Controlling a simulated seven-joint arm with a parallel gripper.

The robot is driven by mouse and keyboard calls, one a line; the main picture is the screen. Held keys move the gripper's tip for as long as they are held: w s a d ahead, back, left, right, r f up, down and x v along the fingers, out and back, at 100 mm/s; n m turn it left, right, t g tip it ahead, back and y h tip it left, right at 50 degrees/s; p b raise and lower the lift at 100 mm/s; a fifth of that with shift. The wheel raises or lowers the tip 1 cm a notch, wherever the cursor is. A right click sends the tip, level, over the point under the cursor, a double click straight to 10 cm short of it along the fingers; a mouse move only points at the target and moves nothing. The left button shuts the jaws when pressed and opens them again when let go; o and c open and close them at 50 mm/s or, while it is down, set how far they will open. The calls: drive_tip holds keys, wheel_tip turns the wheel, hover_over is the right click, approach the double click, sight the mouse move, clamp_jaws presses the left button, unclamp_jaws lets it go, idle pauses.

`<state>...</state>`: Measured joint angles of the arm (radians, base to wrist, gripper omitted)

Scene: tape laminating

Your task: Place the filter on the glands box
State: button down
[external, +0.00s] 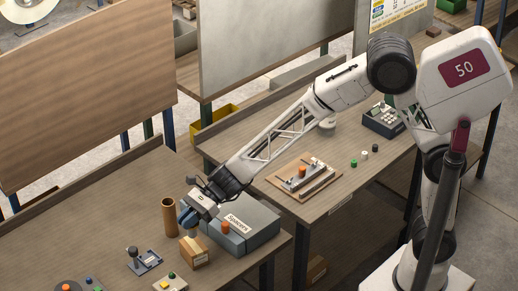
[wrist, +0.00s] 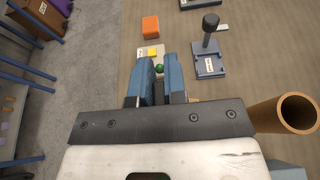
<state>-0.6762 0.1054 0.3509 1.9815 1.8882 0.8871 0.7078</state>
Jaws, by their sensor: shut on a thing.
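My gripper (external: 188,217) points down over the near table, with blue fingers. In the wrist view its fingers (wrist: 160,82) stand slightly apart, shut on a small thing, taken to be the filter. The filter is mostly hidden; only a small greyish bit (external: 193,232) shows below the fingers. A small cardboard box (external: 195,254) with a white label stands just under the gripper; its label is too small to read, so I cannot tell surely that it is the glands box. I cannot tell whether the held thing touches this box.
A brown open tube (external: 169,217) stands upright left of my gripper and also shows in the wrist view (wrist: 290,112). A large grey box (external: 253,228) labelled like "Spacers" lies close on the right, with an orange piece (external: 225,228). A blue-based fixture (external: 144,261) stands front left.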

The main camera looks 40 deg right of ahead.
drive_tip(key=shift+f, duration=0.15)
drive_tip(key=shift+f, duration=1.65)
drive_tip(key=shift+f, duration=0.15)
drive_tip(key=c, duration=1.2)
unclamp_jaws()
drive_tip(key=shift+o, duration=0.2)
drive_tip(key=shift+d+r, duration=0.1)
drive_tip(key=shift+r, duration=0.15)
drive_tip(key=v, duration=1.1)
drive_tip(key=shift+d, duration=0.35)
